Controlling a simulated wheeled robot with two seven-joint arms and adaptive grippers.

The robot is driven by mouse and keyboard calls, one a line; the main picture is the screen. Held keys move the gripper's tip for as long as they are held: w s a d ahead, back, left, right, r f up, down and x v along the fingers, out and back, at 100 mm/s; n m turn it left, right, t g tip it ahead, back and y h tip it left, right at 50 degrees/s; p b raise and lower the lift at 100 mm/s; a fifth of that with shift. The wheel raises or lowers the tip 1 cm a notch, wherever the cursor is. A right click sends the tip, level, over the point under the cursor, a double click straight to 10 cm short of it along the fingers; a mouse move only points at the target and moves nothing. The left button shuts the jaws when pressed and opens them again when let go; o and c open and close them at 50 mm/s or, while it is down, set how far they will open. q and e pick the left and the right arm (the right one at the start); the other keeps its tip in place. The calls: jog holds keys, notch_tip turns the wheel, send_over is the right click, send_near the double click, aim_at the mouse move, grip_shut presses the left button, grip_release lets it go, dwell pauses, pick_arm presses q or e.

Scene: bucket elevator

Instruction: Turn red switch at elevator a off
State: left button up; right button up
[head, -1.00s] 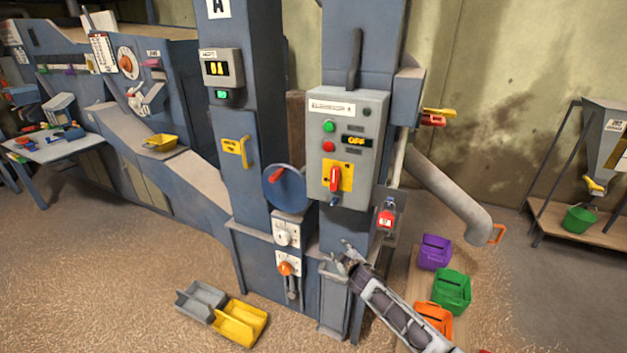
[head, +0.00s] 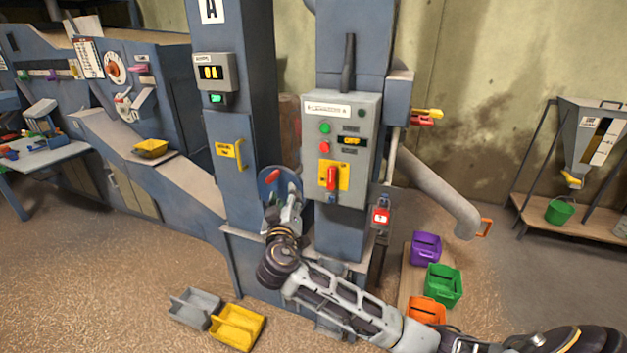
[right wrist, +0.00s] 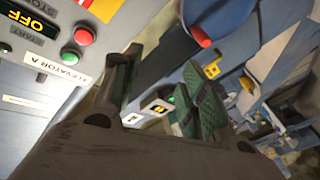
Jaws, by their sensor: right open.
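The grey control box (head: 364,115) labelled Elevator A stands on the right column. Its red switch (head: 332,178) has an upright handle on a yellow plate, low on the box. A round red button (head: 324,147) sits above it, also seen in the right wrist view (right wrist: 84,37). My right gripper (head: 285,192) is left of the box, in front of the blue wheel, apart from the switch. In the right wrist view its fingers (right wrist: 163,98) are spread with nothing held. My left gripper is out of view.
The blue wheel (head: 270,178) with a red handle is partly hidden behind my gripper. A green button (head: 325,127) is above the red one. Purple (head: 426,248), green and orange bins stand at right.

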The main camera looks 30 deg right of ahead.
aim_at(330, 178)
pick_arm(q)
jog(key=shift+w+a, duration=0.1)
pick_arm(e)
jog(key=s+d+m+g+h, duration=0.4)
jog(key=s+d+m+h, duration=0.1)
jog(key=m, duration=0.5)
jog(key=shift+s+d+r+m+g+h, duration=0.3)
jog(key=shift+s+r+g, duration=0.1)
jog(key=shift+s, duration=0.25)
jog(key=shift+w+d, duration=0.1)
jog(key=shift+w, duration=0.05)
jog(key=p+x, duration=0.2)
jog(key=x, duration=1)
jog(key=shift+w+p, duration=0.1)
jog(key=shift+p, duration=0.3)
jog(key=shift+w+d, duration=0.35)
jog(key=shift+d, duration=0.05)
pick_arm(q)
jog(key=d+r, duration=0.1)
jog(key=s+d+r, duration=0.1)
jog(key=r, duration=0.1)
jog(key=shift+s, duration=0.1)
pick_arm(e)
jog(key=shift+d, duration=0.1)
